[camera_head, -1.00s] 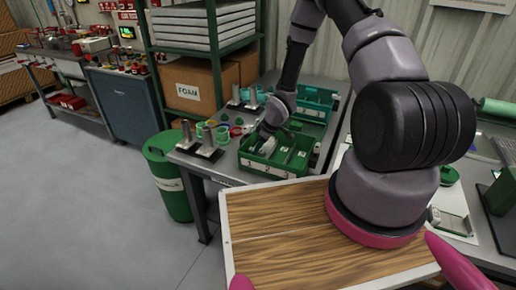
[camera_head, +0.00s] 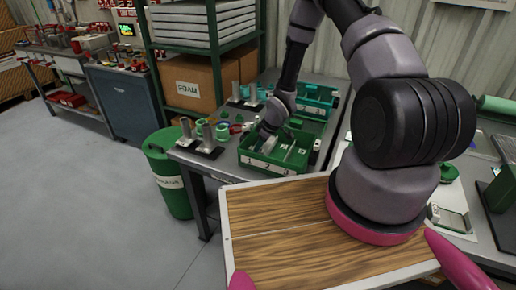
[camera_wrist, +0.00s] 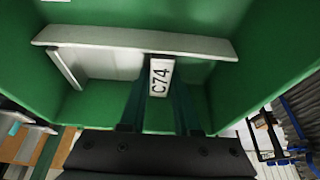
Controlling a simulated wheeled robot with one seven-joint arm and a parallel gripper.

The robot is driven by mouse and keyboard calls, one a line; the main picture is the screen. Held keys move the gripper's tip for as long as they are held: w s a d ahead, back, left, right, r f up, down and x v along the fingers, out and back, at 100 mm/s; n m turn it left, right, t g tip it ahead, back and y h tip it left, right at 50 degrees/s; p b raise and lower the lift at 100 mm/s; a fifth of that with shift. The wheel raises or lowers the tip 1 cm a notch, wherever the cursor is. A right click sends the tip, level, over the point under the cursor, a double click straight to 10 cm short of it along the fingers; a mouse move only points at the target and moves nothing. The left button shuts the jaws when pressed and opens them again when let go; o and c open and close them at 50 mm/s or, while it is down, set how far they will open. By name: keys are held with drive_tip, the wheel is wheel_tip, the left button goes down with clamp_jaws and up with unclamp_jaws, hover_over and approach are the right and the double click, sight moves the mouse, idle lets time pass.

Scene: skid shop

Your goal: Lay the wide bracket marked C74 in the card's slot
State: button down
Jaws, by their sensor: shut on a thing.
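The wide grey bracket (camera_wrist: 110,62), with a white tag reading C74, shows in the wrist view against green bin walls. The tag sits between my gripper's two dark fingers, which are shut on the bracket. In the head view my gripper (camera_head: 266,131) reaches down into the left part of a green divided bin (camera_head: 263,168) on the bench. The bracket is mostly hidden there by the gripper and the bin. A pale card (camera_head: 455,221) lies on the right bench, partly behind my arm; I cannot make out its slot.
A teal bin (camera_head: 318,92) stands behind the green one. Metal posts and coloured rings (camera_head: 221,131) stand at the bin's left. A green barrel (camera_head: 171,190) is beside the bench. A green stand (camera_head: 502,190) is at the far right.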

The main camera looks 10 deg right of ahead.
drive_tip(key=shift+f, duration=0.1)
idle(0.3)
drive_tip(key=c, duration=0.5)
unclamp_jaws()
drive_tip(key=shift+c, duration=0.2)
drive_tip(key=o, duration=0.4)
wheel_tip(320, 180, up, 11)
idle(0.5)
